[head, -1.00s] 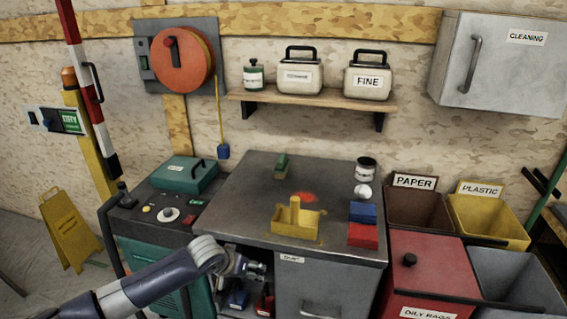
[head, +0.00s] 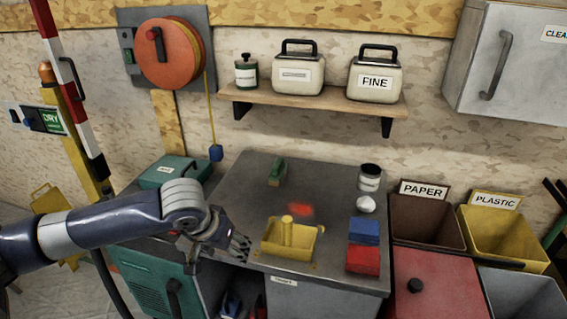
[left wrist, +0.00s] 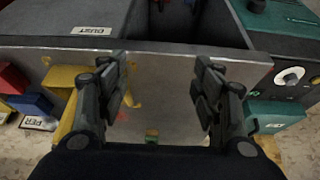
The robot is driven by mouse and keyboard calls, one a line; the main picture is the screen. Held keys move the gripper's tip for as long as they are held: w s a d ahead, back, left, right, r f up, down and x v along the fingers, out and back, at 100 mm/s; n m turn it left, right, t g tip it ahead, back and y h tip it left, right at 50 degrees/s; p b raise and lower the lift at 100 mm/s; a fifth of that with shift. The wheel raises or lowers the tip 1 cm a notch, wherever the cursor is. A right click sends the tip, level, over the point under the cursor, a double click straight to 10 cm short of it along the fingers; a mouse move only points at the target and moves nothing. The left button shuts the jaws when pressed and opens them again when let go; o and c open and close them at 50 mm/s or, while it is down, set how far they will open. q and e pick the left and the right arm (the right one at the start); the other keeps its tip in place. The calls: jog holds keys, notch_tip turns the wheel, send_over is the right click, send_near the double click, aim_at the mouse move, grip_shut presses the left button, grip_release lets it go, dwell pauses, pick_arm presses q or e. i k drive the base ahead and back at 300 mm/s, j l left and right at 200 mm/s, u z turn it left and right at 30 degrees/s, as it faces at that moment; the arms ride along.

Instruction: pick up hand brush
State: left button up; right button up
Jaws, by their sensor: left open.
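A small green block with a brownish side, which looks like the hand brush (head: 277,172), lies near the back left of the grey bench top (head: 325,185). It also shows small at the bottom middle of the left wrist view (left wrist: 152,135), beyond the fingers. My left gripper (head: 238,247) is at the bench's front left edge, nearer than the brush and apart from it. In the left wrist view its two fingers (left wrist: 165,88) are spread with nothing between them. My right gripper is not in view.
A yellow tray with an upright handle (head: 292,240) stands just right of my left gripper. A red patch (head: 300,209) lies behind it. Blue (head: 364,231) and red (head: 362,260) blocks, a dark jar (head: 370,177) and a white ball (head: 366,204) are to the right.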

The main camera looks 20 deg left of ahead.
aim_at(275, 177)
jog(key=i, duration=0.9)
